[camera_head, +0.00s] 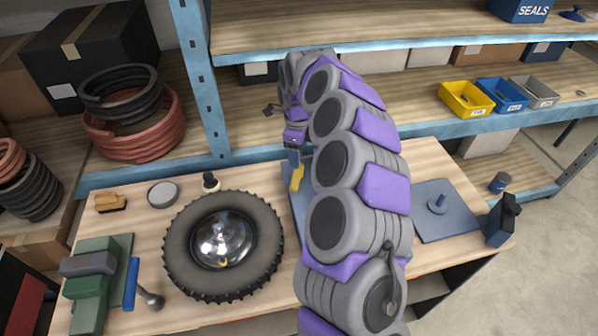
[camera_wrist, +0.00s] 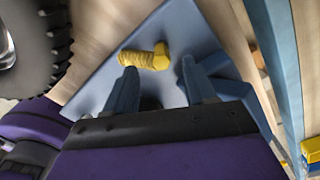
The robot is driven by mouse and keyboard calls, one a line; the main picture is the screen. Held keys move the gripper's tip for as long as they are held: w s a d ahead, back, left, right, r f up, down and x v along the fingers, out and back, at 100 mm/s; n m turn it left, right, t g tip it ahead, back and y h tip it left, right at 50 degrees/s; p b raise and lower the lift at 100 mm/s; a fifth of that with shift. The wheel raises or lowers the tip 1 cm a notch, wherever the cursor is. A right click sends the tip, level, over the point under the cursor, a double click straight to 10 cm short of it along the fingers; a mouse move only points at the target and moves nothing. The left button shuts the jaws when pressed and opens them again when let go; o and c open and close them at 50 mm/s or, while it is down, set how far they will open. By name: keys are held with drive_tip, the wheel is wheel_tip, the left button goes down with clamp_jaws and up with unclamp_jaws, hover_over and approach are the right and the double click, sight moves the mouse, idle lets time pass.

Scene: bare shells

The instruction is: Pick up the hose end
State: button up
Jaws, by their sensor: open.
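The hose end (camera_wrist: 146,60) is a yellow ribbed piece with a thicker, nut-like end at its right in the wrist view. It lies on a blue-grey plate (camera_wrist: 95,85) and also shows as a small yellow shape (camera_head: 297,177) in the head view, partly hidden by my arm. My gripper (camera_wrist: 158,78) is open, its two blue fingers apart and pointing toward the hose end. In the head view my gripper (camera_head: 294,150) is small, just above the yellow piece.
A tyre (camera_head: 180,245) with a shiny hub lies left on the wooden bench (camera_head: 140,225). A blue-handled hammer (camera_head: 132,285) and a green vise-like block (camera_head: 88,290) are further left. A plate with a peg (camera_head: 445,222) is right. Blue shelf posts (camera_head: 200,80) stand behind.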

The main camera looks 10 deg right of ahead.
sight(299, 171)
drive_tip(key=shift+f+b, duration=0.6)
drive_tip(key=shift+f, duration=2.35)
drive_tip(key=shift+c, duration=0.2)
clamp_jaws()
